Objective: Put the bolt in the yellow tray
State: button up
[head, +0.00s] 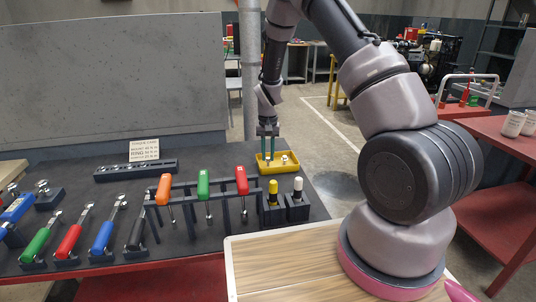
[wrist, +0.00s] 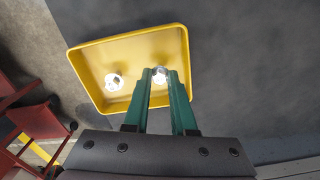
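The yellow tray (head: 262,169) stands at the back right of the dark bench top; it also shows in the wrist view (wrist: 185,48). My gripper (head: 268,158) points down into it, its green fingers (wrist: 161,73) a narrow gap apart. A shiny metal bolt (wrist: 159,75) sits between the fingertips, over or at the tray floor. The fingers look closed on it, though contact is hard to see. A second shiny piece (wrist: 114,81) is in the tray's left part in the wrist view and shows in the head view (head: 285,159).
Orange (head: 164,189), green (head: 203,183) and red (head: 242,180) handled tools stand in a rack left of the tray. Yellow-topped (head: 273,192) and white-topped (head: 298,188) pieces stand in dark blocks in front of it. More tools fill the bench's left side.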

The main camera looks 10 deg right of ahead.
jog(key=o, duration=0.3)
jog(key=shift+r, duration=0.15)
notch_tip(320, 180, up, 12)
notch_tip(320, 180, up, 12)
jog(key=t+y, duration=0.1)
jog(key=t, duration=0.1)
send_over(268, 158)
jog(key=s+d, duration=0.2)
jog(key=s, duration=0.2)
jog(key=s+d+r+t, duration=0.1)
jog(key=s+r, duration=0.4)
jog(key=s, duration=0.3)
jog(key=s+d+r+t, duration=0.2)
jog(key=s+r, duration=0.4)
jog(key=s, duration=0.3)
jog(key=s+d+r+m+t+y, duration=0.1)
jog(key=s+r+t, duration=0.1)
jog(key=s+r, duration=0.3)
jog(key=s, duration=0.4)
jog(key=shift+d+r, duration=0.25)
jog(key=shift+d, duration=0.05)
jog(key=shift+w, duration=0.1)
